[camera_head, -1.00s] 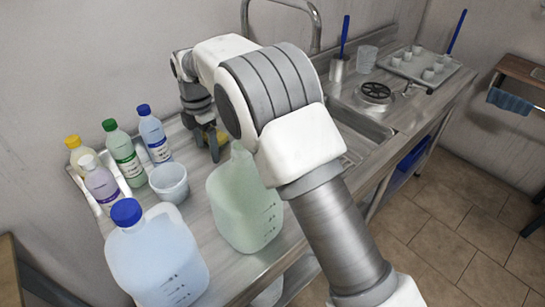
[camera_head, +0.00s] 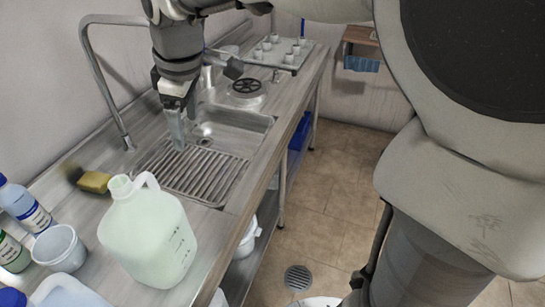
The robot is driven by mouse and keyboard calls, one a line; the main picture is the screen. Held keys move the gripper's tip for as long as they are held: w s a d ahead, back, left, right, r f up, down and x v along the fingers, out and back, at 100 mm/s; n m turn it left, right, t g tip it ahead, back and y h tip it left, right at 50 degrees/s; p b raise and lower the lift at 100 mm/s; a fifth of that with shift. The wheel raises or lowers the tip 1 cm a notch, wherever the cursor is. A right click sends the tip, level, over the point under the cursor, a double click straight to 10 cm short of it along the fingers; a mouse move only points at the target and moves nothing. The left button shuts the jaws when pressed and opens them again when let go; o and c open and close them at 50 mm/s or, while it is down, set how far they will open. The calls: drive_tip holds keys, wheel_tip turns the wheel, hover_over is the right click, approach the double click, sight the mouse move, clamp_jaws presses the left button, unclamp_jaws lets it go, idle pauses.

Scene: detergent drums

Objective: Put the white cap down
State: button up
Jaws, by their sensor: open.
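I cannot make out a white cap in the head view. The jug of pale green liquid (camera_head: 150,235) stands on the counter with its mouth uncapped. My gripper (camera_head: 177,138) points down over the ribbed drainboard (camera_head: 190,172) beside the sink basin, beyond the jug. It is open, and no cap shows between its fingers. The fingertips are small and partly merge with the metal behind, so their exact height above the drainboard is unclear.
A yellow sponge (camera_head: 95,181) lies left of the jug. A tall faucet (camera_head: 88,70) rises left of my gripper. A white cup (camera_head: 60,247) and blue-labelled bottle (camera_head: 24,207) stand at the left. A tray with several small cups (camera_head: 281,54) is at the back.

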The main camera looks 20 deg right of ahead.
drive_tip(key=s+d+f+m+t+h, duration=0.1)
drive_tip(key=s+d+f+m+t, duration=0.1)
drive_tip(key=s+d+m, duration=1.1)
drive_tip(key=s+d, duration=0.1)
drive_tip(key=s, duration=0.3)
drive_tip(key=shift+s+t, duration=0.25)
drive_tip(key=shift+t, duration=0.15)
